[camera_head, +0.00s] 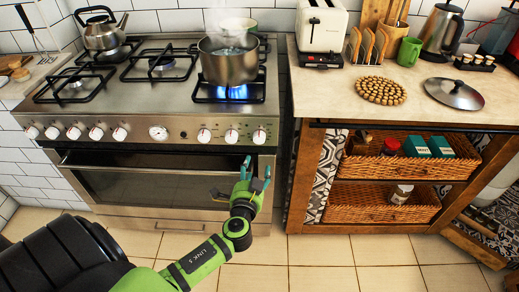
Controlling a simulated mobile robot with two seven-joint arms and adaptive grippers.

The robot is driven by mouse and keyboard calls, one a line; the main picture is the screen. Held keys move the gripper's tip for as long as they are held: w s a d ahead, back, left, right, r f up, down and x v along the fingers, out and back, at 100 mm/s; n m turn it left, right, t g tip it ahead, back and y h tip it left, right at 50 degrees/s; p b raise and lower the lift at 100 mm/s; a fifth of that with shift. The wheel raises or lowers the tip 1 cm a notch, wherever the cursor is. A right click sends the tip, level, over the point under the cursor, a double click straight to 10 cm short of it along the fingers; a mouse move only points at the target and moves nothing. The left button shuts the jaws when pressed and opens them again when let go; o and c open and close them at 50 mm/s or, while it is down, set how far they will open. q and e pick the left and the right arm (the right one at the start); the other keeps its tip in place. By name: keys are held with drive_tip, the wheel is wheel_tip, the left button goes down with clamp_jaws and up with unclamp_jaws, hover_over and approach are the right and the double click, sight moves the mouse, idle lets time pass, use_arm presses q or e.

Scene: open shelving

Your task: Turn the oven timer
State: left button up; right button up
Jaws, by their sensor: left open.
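The stove (130,90) stands at the left with a row of white knobs along its steel front panel. A round dial (158,132) with a marked face sits mid-panel and looks like the oven timer; its marks are too small to read. My green left gripper (257,168) is open and empty, fingers pointing up. In the picture it is below the right end of the panel, to the right of and lower than the dial, and apart from it. My right gripper is out of view.
The oven door handle (150,168) runs across the front below the panel. A steaming pot (228,66) stands on a lit blue flame, and a kettle (101,30) is at the back left. A wooden counter with wicker drawers (385,205) stands right of the stove.

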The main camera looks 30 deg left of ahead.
use_arm(q)
drive_tip(key=t, duration=0.1)
approach(259, 140)
drive_tip(key=w, duration=0.3)
drive_tip(key=shift+y, duration=0.4)
drive_tip(key=x, duration=0.5)
drive_tip(key=shift+s+a+f+p, duration=0.1)
drive_tip(key=shift+a+p, duration=0.25)
drive_tip(key=shift+p, duration=0.05)
drive_tip(key=shift+w+a, duration=0.2)
drive_tip(key=shift+w, duration=0.3)
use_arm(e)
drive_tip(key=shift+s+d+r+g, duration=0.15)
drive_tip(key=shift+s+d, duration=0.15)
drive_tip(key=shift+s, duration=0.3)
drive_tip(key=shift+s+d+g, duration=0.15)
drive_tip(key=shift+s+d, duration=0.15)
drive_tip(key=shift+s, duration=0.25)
use_arm(q)
drive_tip(key=c, duration=1.1)
drive_tip(key=shift+c, duration=0.2)
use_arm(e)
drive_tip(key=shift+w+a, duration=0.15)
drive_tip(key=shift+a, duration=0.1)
